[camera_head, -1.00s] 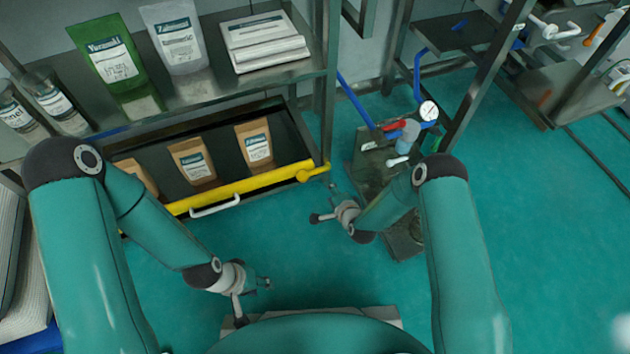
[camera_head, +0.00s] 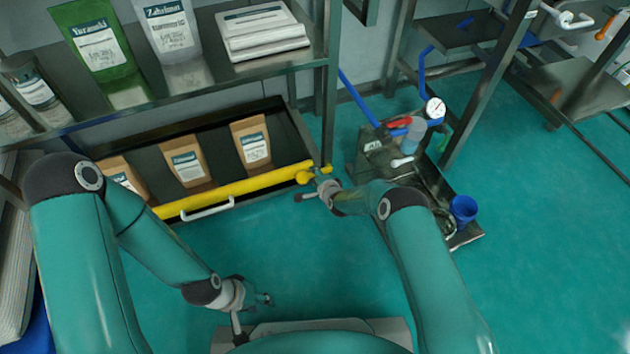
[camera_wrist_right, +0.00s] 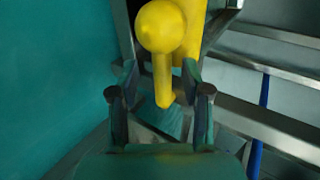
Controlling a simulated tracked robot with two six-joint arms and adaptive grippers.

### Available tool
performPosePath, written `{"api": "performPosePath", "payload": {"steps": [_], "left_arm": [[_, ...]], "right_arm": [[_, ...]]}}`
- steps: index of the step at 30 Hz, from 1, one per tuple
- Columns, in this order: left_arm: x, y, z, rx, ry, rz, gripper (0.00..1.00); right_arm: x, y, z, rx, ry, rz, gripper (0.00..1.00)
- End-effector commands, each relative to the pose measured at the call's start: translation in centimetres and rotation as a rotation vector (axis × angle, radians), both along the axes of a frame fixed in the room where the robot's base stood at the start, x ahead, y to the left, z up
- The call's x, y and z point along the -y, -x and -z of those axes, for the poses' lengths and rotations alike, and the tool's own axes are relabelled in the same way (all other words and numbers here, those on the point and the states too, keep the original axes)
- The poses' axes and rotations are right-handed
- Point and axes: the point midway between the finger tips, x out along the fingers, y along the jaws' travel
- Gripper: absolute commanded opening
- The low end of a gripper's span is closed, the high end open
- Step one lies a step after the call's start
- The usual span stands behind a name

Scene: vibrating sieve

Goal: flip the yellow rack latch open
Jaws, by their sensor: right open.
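The yellow rack latch (camera_head: 305,177) sits at the right end of the yellow bar (camera_head: 240,188) across the drawer front. In the right wrist view the latch shows a round yellow knob (camera_wrist_right: 160,26) with a yellow lever (camera_wrist_right: 163,82) hanging from it. My right gripper (camera_head: 318,176) is at the latch, and in the wrist view its open fingers (camera_wrist_right: 160,90) stand on either side of the lever. I cannot tell whether they touch it. My left gripper (camera_head: 268,299) is low over the floor, away from the rack; its fingers are too small to read.
The drawer (camera_head: 150,160) holds several brown pouches and has a white handle (camera_head: 208,209). A steel shelf (camera_head: 215,90) with bags and boxes is above it. A pump unit with a gauge (camera_head: 435,107) and a blue cup (camera_head: 463,208) stand to the right. The green floor in front is clear.

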Motion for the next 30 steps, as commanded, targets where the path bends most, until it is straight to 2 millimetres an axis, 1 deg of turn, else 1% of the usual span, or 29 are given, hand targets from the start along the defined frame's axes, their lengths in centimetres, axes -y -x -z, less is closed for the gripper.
{"api": "performPosePath", "payload": {"steps": [1, 3, 12, 13, 14, 21, 28, 29, 30], "left_arm": [[0.0, 0.0, 0.4, 0.0, 0.0, 0.0, 0.4], [0.0, 0.0, 0.51, 0.0, 0.0, 0.0, 0.4], [0.01, 0.0, 0.49, 0.0, 0.0, 0.0, 0.4], [0.0, 0.0, 0.49, 0.0, 0.0, 0.0, 0.4], [0.01, 0.0, 0.49, 0.0, 0.0, 0.0, 0.4], [0.0, -0.01, 0.5, 0.0, 0.0, 0.0, 0.4], [0.0, -0.01, 0.5, 0.0, 0.0, 0.0, 0.4], [-0.06, -0.03, 0.51, 0.0, 0.0, -0.002, 0.4], [0.01, 0.0, 0.49, 0.0, 0.0, 0.0, 0.4]], "right_arm": [[-0.1, -0.28, 0.33, 0.001, 0.0, 0.0, 0.47], [-0.19, -0.45, 0.44, 0.0, 0.0, 0.0, 0.47], [-0.2, -0.61, 0.38, 0.0, -0.001, 0.001, 0.47], [-0.2, -0.61, 0.38, 0.0, -0.001, 0.001, 0.46], [-0.19, -0.61, 0.38, 0.0, -0.001, 0.001, 0.41], [-0.15, -0.58, 0.4, -0.001, 0.0, 0.001, 0.01], [-0.11, -0.52, 0.49, -0.003, 0.0, 0.001, 0.0], [-0.64, -0.5, 0.51, -0.003, 0.0, -0.002, 0.0], [-0.38, -0.5, 0.5, -0.003, -0.001, 0.001, 0.0]]}}
